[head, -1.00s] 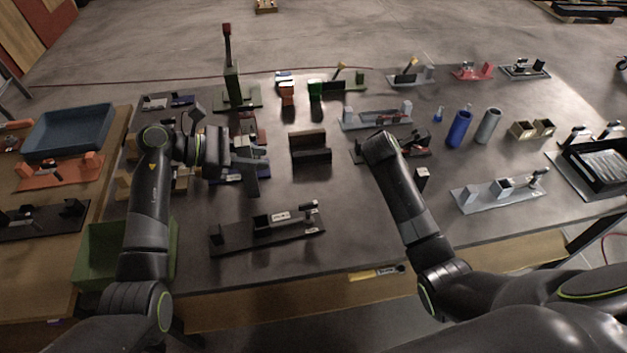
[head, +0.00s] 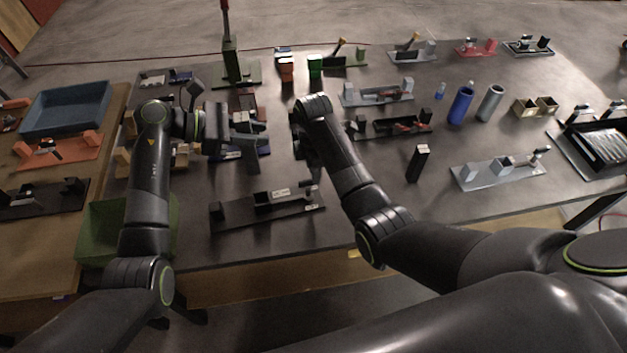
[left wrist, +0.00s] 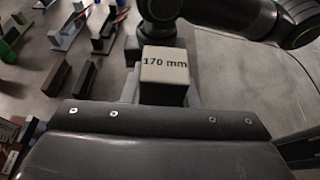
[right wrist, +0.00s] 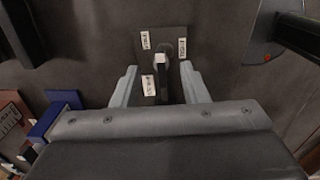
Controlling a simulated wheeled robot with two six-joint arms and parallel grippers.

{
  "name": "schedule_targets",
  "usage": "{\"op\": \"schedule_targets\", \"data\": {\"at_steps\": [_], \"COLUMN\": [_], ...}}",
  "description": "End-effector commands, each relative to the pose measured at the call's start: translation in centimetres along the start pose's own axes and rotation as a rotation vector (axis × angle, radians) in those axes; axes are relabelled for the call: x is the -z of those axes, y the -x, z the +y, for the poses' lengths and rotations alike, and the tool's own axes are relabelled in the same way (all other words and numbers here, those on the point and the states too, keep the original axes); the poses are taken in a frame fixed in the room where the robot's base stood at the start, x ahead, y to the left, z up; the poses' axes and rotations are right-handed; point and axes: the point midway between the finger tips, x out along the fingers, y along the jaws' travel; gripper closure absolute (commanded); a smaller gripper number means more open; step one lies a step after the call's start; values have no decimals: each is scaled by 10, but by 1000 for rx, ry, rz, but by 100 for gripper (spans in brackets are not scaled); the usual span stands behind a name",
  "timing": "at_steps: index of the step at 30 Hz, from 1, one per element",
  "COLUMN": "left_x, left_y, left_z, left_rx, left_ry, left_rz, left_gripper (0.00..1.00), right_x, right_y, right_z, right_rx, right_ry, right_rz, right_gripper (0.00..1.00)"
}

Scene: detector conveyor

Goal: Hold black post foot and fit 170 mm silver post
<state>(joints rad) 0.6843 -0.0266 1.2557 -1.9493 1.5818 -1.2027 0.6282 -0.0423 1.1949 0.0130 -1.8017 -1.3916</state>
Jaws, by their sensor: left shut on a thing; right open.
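My left gripper (head: 258,152) is shut on a light block marked "170 mm" (left wrist: 164,70), which shows between its fingers in the left wrist view. Whether this is the end of the silver post I cannot tell; its far end is hidden. My right gripper (head: 304,155) is close to the right of the left one, partly hidden by its own arm. In the right wrist view its fingers (right wrist: 158,68) are open around a dark square piece with several white labels (right wrist: 176,34) and a narrow black upright at its middle. The fingers do not visibly touch it.
A dark fixture with labelled blocks (head: 235,214) lies in front of the grippers. A black upright block with a pale top (head: 417,165) stands to the right. A green bin (head: 100,235) is at left. Blue and silver cylinders (head: 461,104) stand farther right.

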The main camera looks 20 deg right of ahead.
Motion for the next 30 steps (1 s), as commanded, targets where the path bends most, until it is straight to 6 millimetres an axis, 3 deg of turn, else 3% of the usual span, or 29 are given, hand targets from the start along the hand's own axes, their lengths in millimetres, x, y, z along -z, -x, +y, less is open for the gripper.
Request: {"op": "schedule_targets", "data": {"at_steps": [6, 12, 27, 30], "left_x": [-1, -1, -1, -1], "left_y": [0, 0, 0, 0], "left_z": [0, 0, 0, 0], "left_rx": [0, 0, 0, 0], "left_ry": [-1, -1, -1, -1], "left_rz": [-1, -1, -1, -1], "left_gripper": [100, 100, 100, 100], "right_x": [0, 0, -1, -1], "right_y": [-44, -69, -80, -80], "right_z": [-1, 0, 0, 0], "right_rx": [4, 2, -2, -2], "right_ry": [0, 0, 0, 0], "right_rz": [-2, -2, -1, -1], "right_gripper": [60, 60, 60, 73]}}
